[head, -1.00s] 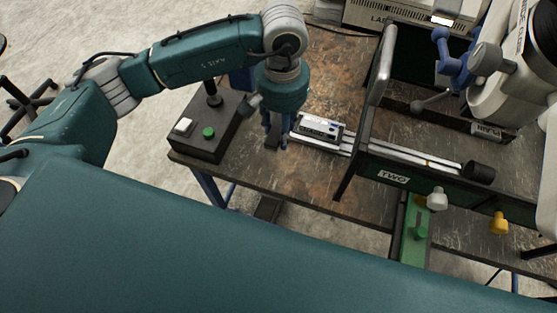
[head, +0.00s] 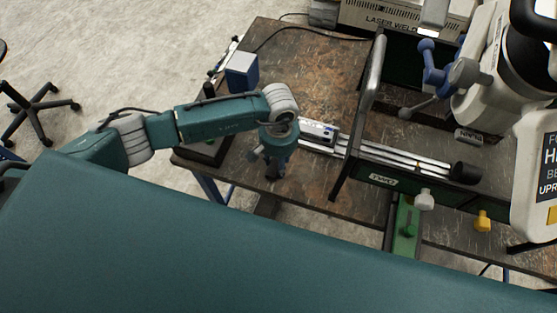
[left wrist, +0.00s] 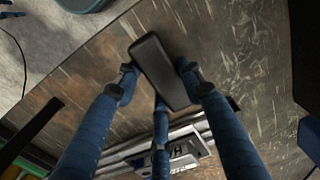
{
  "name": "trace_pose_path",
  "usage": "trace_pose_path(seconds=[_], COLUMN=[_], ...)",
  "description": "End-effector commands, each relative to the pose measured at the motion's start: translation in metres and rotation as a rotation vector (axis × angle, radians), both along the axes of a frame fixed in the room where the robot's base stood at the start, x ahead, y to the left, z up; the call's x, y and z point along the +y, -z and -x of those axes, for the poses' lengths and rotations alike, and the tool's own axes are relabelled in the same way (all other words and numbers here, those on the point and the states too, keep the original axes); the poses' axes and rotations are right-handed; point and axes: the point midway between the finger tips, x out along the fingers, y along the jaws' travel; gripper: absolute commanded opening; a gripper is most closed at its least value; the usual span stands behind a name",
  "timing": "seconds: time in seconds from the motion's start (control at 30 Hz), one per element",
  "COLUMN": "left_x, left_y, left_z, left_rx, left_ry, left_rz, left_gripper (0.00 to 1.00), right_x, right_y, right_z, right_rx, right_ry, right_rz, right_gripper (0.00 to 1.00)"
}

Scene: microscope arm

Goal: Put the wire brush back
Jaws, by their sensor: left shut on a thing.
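My left gripper (head: 273,166) is over the near part of the worn brown table, in front of the metal rail. Its blue fingers (left wrist: 158,95) are shut on a dark, rounded, oblong block in the left wrist view, which I take to be the wire brush (left wrist: 158,68). No bristles show. In the head view the brush is mostly hidden by the gripper and is only a small dark patch. I cannot tell whether it touches the table (head: 310,75). My right gripper is not in view.
A metal rail with a labelled block (head: 318,132) lies just right of the gripper. A green frame with an upright handle (head: 372,80) stands beyond it. A dark control box (head: 205,152) is partly behind my arm. A blue box (head: 242,70) stands at the back left.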

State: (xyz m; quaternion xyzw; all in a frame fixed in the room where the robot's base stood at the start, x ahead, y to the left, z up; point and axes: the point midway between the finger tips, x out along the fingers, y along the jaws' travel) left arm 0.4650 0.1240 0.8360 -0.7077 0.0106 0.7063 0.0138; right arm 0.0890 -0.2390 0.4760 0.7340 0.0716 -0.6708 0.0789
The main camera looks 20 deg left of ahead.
Motion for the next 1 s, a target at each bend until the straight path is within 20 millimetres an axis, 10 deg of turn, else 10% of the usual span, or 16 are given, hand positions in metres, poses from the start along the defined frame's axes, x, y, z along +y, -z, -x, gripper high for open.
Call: trace_pose_path(seconds=[0.27,0.3,0.4,0.8,1.0], left_x=[0.000,0.000,0.000,0.000,0.000], left_y=[0.004,0.003,0.002,-0.005,-0.040], left_z=[0.000,0.000,0.000,-0.001,-0.002], left_rx=[0.000,0.000,0.001,-0.002,-0.006], left_ry=[0.000,0.000,0.000,0.000,0.001], left_rz=[-0.001,-0.001,-0.001,0.000,0.001], left_gripper=[0.18,0.43,0.58,0.58,0.58], right_x=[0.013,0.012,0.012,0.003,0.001], right_y=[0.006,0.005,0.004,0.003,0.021], right_z=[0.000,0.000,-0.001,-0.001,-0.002], right_rx=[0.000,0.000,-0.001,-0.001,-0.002], right_ry=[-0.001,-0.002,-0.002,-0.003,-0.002], right_rz=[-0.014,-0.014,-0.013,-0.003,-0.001], right_gripper=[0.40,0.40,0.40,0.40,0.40])
